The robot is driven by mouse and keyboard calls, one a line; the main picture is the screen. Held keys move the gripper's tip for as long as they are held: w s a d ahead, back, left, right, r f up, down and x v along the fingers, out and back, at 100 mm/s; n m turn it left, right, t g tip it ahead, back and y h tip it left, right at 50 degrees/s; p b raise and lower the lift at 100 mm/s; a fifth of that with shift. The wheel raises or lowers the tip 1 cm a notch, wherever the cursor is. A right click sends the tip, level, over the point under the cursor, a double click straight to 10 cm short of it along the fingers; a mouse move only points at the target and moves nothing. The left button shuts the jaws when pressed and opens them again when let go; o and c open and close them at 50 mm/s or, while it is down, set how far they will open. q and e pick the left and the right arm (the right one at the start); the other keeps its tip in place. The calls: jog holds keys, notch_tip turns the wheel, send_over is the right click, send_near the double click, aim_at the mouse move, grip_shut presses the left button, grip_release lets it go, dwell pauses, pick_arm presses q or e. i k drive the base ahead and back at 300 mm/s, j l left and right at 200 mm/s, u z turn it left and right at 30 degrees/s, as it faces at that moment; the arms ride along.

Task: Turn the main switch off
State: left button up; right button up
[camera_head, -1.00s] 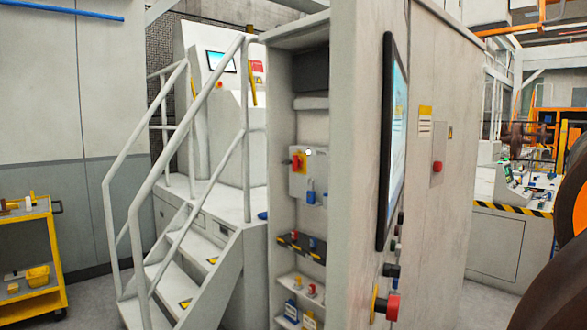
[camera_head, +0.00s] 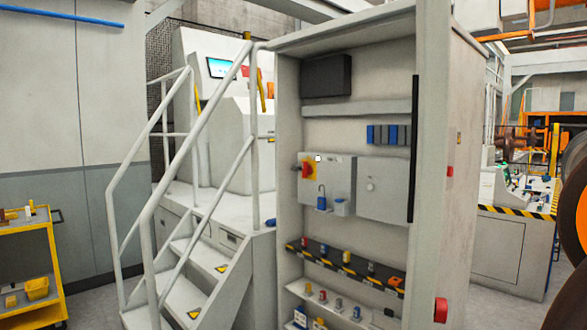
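The main switch (camera_head: 306,169) is a red rotary handle on a yellow plate. It sits at the upper left of a grey box (camera_head: 338,193) on the back wall of an open cabinet (camera_head: 289,110). The handle's exact setting is too small to tell. A blue padlock (camera_head: 322,199) hangs on the front of the box below the switch, and a small light-blue holder (camera_head: 341,207) is beside it. Neither of my grippers shows in this view.
White stairs with railings (camera_head: 165,190) stand close to the cabinet's left side. Cabinet shelves (camera_head: 345,268) hold several small padlocks and tags. A red button (camera_head: 441,310) sticks out at the cabinet's right edge. A yellow cart (camera_head: 52,270) is at far left. An orange-and-dark wheel (camera_head: 575,200) is at far right.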

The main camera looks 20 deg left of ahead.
aim_at(306, 170)
jog(key=i+j+z, duration=0.2)
jog(key=j, duration=1)
jog(key=j+z, duration=0.2)
jog(key=j, duration=0.95)
